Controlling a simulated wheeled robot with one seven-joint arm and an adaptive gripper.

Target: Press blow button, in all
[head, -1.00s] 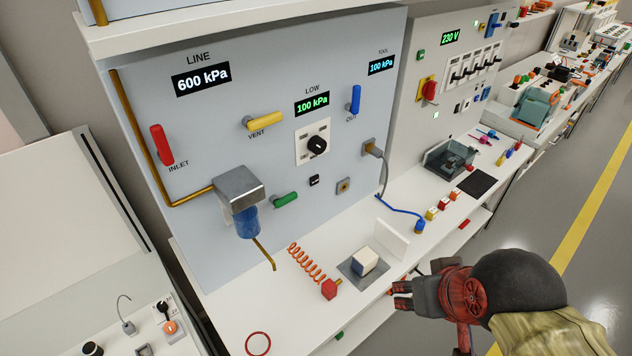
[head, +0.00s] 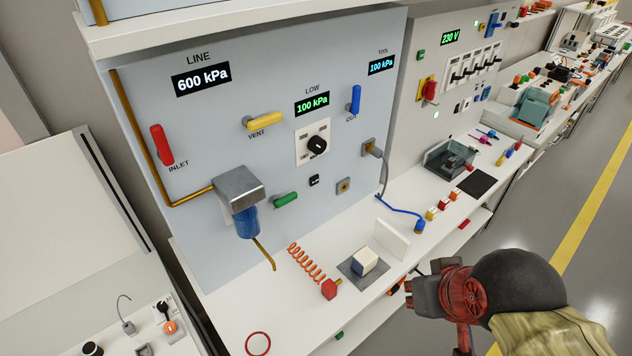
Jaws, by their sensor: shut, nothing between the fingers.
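No button labelled "blow" can be read in the head view. A red block (head: 329,289) sits at the end of an orange coiled hose (head: 305,262) on the bench. A small black switch (head: 314,181) is on the pneumatic panel (head: 230,130) under the LOW dial (head: 317,145). My gripper (head: 408,292) is shut and empty. It appears in front of the bench edge, right of the red block, touching none of these; its fingertips are small and partly hidden.
The panel carries a red INLET lever (head: 162,144), yellow VENT lever (head: 264,121), blue OUT lever (head: 355,99) and green lever (head: 286,200). Displays read 600 kPa, 100 kPa and 100 kPa. A blue hose (head: 400,210) lies on the bench. Floor at right is clear.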

